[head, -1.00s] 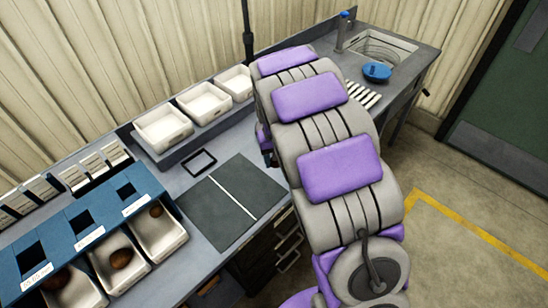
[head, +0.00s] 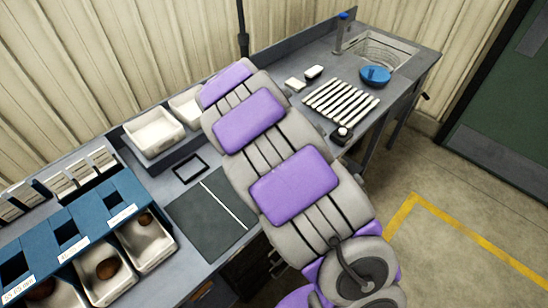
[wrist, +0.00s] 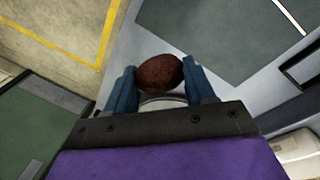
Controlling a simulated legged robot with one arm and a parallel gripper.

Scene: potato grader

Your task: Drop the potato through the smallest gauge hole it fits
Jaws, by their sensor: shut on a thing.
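My gripper (wrist: 161,88) shows in the wrist view with its blue fingers shut on a brown potato (wrist: 159,73). In the head view the gripper and held potato are hidden by my arm. The blue gauge board (head: 90,222) stands at the left of the bench with three square holes in view: a larger one (head: 14,267) cut by the picture edge region, a middle one (head: 66,232) and a smaller one (head: 113,200). White labels sit below the holes; their print is too small to read surely. White trays (head: 152,262) under the board hold brown potatoes (head: 108,267).
A dark mat with a white line (head: 205,222) and a black square frame (head: 190,169) lie right of the board. White bins (head: 154,130) stand behind. A slatted white rack (head: 342,103), blue bowl (head: 375,75) and sink (head: 382,48) are at the far right.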

